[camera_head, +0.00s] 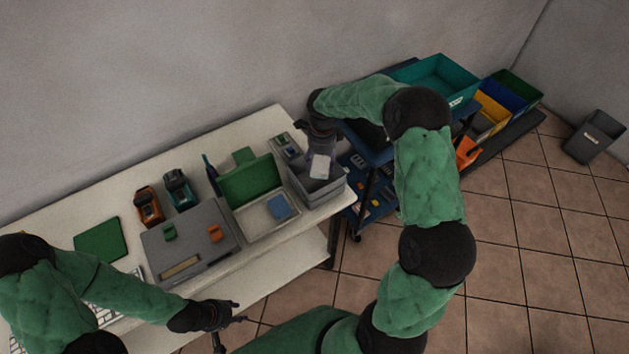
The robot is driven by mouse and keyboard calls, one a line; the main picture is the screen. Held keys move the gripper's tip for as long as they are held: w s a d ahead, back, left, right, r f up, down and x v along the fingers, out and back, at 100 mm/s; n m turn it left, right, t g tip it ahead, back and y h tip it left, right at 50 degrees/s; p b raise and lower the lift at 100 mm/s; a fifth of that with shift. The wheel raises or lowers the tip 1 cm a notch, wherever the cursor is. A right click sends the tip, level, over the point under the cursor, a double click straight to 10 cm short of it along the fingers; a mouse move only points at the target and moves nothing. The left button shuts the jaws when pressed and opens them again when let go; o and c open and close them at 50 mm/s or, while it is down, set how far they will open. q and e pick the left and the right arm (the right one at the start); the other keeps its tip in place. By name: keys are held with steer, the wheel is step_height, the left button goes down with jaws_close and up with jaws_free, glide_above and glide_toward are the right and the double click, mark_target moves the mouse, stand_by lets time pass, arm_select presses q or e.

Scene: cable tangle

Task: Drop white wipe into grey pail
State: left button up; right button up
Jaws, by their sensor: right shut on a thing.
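The white wipe (320,165) hangs at the fingertips of my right gripper (319,151), over the opening of the grey pail. My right gripper is shut on the wipe and points down from the arm reaching in from the right. The grey pail (322,192) is a box-shaped container at the right end of the white table. The gripper and wipe hide part of its inside. I cannot tell whether the wipe touches its rim. My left gripper (238,312) is near the table's front edge, well away from the pail, and its fingers look spread apart with nothing between them.
A green-lidded box (250,182) with a blue item stands left of the pail. A grey case (190,245), orange and teal tools and a green mat (101,240) lie further left. A dark cart (365,150) with colored bins stands right. A grey bin (594,137) stands on the floor.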

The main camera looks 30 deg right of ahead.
steer(key=shift+f, duration=0.75)
steer(key=o, duration=1.1)
steer(key=shift+r, duration=0.1)
step_height(320, 180, up, 12)
steer(key=shift+f, duration=0.1)
